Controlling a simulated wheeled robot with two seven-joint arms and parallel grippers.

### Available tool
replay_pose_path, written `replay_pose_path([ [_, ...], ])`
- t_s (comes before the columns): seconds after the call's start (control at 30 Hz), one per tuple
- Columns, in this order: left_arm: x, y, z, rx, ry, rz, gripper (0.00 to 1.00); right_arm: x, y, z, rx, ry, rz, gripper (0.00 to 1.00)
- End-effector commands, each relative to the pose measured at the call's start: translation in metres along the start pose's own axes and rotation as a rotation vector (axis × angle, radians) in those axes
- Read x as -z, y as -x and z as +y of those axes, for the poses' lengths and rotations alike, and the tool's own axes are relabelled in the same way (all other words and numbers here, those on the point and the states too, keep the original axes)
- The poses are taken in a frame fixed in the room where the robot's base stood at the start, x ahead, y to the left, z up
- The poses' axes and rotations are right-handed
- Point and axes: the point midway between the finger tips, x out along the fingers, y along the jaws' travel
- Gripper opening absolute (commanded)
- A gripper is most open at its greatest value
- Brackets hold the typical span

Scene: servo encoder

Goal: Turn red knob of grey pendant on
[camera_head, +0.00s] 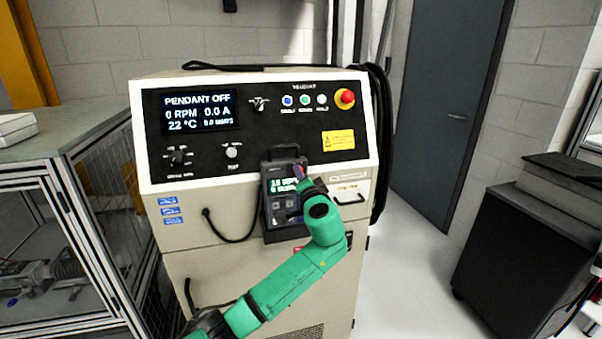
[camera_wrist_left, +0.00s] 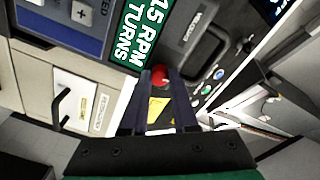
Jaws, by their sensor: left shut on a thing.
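The grey pendant (camera_head: 279,226) hangs on the front of the beige cabinet in the head view, with a lit screen and a top handle. My left gripper (camera_head: 302,174) is at its upper right side, small and partly hidden by my wrist. In the left wrist view, the red knob (camera_wrist_left: 160,76) sits between the fingertips of my left gripper (camera_wrist_left: 159,74), which is shut on it. The pendant screen (camera_wrist_left: 142,33) reads 15 RPM TURNS there. The cabinet display (camera_head: 200,110) reads PENDANT OFF and 0 RPM. My right gripper is not in view.
The cabinet panel (camera_head: 290,130) has several coloured buttons, knobs and a red emergency stop (camera_head: 345,98) above the pendant. A white handle (camera_head: 352,195) is close right of my wrist. A caged bench (camera_head: 70,150) stands left, a dark cabinet (camera_head: 520,255) right; floor between is clear.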

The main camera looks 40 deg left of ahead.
Motion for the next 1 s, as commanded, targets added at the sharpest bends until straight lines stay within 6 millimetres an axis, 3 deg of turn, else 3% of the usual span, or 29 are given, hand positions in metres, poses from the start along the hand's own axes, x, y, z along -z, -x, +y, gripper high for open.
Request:
replay_pose_path([
  [0.6,0.003,0.000,-0.004,-0.026,-0.562,-0.024,0.00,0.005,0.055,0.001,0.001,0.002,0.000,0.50],
  [1.0,0.002,0.000,-0.003,-0.036,-0.816,-0.033,0.00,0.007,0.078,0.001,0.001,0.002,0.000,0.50],
])
